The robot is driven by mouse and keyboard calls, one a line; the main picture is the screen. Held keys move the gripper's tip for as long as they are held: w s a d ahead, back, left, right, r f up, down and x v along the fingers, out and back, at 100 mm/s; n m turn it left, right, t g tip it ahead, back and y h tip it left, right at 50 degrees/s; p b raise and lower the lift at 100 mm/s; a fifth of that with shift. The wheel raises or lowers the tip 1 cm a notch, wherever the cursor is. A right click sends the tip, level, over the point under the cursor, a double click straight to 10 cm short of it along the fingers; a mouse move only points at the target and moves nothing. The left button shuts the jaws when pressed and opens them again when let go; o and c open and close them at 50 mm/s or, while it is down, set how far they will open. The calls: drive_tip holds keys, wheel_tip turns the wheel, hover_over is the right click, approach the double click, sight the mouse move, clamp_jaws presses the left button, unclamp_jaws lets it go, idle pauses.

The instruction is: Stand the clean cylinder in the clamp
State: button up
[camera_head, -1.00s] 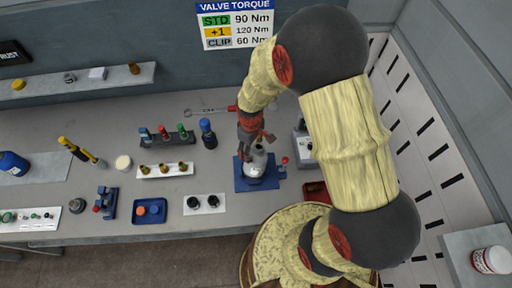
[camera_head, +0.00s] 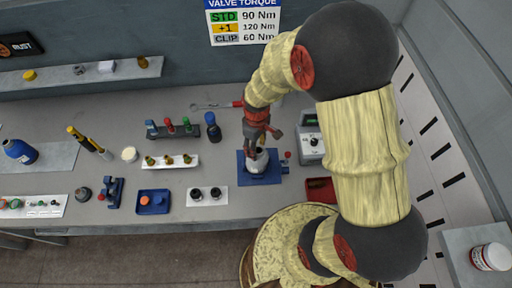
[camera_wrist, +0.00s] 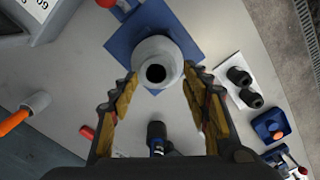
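A pale grey cylinder (camera_head: 257,164) with a dark round hole in its top stands upright on a blue base plate (camera_head: 276,179) with a red-knobbed part (camera_head: 287,156) at its side. I take this to be the clamp, but its jaws are hidden. My gripper (camera_head: 259,148) points down over the cylinder. In the wrist view my gripper (camera_wrist: 160,72) has its fingers apart on either side of the cylinder (camera_wrist: 146,49). A narrow gap seems to show at each side, though contact lower down is hard to judge.
Left of the plate are two black cups on a white card (camera_head: 216,200), a blue tray (camera_head: 153,202), a dark blue bottle (camera_head: 211,128) and racks of small parts (camera_head: 187,163). A grey instrument (camera_head: 311,146) and a red tray (camera_head: 320,189) are on the right.

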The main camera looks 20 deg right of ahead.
drive_tip(key=s+r+m+t, duration=0.2)
drive_tip(key=r, duration=1)
drive_tip(key=s+r+m+t, duration=0.1)
drive_tip(key=s+r, duration=0.1)
drive_tip(key=r, duration=1)
drive_tip(key=s+r+m+t, duration=0.2)
drive_tip(key=s+r+m, duration=0.1)
drive_tip(key=s+r, duration=0.5)
drive_tip(key=shift+s+m+t, duration=0.4)
drive_tip(key=shift+s, duration=0.3)
drive_tip(key=shift+d, duration=0.1)
wheel_tip(320, 180, down, 20)
drive_tip(key=b, duration=1.9)
drive_tip(key=shift+r+b, duration=0.2)
drive_tip(key=shift+b, duration=0.15)
drive_tip(key=shift+c, duration=0.3)
